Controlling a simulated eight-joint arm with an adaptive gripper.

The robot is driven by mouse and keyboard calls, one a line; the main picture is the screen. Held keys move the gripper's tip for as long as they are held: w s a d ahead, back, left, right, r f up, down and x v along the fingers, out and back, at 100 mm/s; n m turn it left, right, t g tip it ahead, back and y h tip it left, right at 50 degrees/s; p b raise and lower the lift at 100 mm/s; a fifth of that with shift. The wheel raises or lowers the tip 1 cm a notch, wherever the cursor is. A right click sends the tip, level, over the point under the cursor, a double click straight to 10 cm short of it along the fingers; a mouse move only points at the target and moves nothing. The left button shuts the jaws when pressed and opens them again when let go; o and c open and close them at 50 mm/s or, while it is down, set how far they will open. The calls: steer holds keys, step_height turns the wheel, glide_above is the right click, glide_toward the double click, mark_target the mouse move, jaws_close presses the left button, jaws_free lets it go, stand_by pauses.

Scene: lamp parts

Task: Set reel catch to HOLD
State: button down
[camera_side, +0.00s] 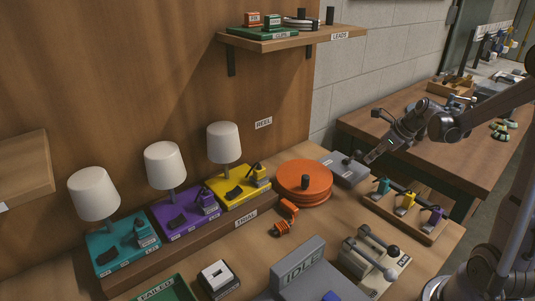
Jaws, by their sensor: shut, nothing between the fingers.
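The orange reel (290,187), a flat disc with a dark upright peg, lies on the table below the REEL label on the wall panel. A grey block (340,177) with a dark knob or lever on top stands right beside the reel on its right; I take it for the reel catch. Any HOLD marking is too small to read. My gripper (369,161) comes in from the right, shut and empty. Its tips are close to the right of the dark knob; I cannot tell whether they touch it.
Several coloured plugs stand in a wooden rack (392,220) just below my gripper. Three white-shaded lamps on coloured bases stand on the TRIAL step (215,241). An orange piece (285,222) lies before the reel. A grey IDLE block (305,275) and a lever unit (370,258) stand in front.

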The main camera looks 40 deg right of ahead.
mark_target(359, 151)
steer(key=shift+w+r, duration=0.1)
steer(key=shift+w, duration=0.2)
steer(key=shift+w+r, duration=0.1)
steer(key=shift+r, duration=0.05)
steer(key=shift+w+r+g, duration=0.1)
steer(key=shift+w+g, duration=0.05)
steer(key=shift+g, duration=0.25)
steer(key=shift+w+r+g, duration=0.35)
steer(key=shift+g, duration=0.15)
steer(key=shift+w+r+g, duration=0.35)
steer(key=shift+w+g, duration=0.25)
steer(key=shift+g, duration=0.05)
steer(key=shift+w+r+g, duration=0.3)
steer(key=shift+w+g, duration=0.25)
steer(key=shift+g, duration=0.1)
steer(key=shift+w, duration=4.05)
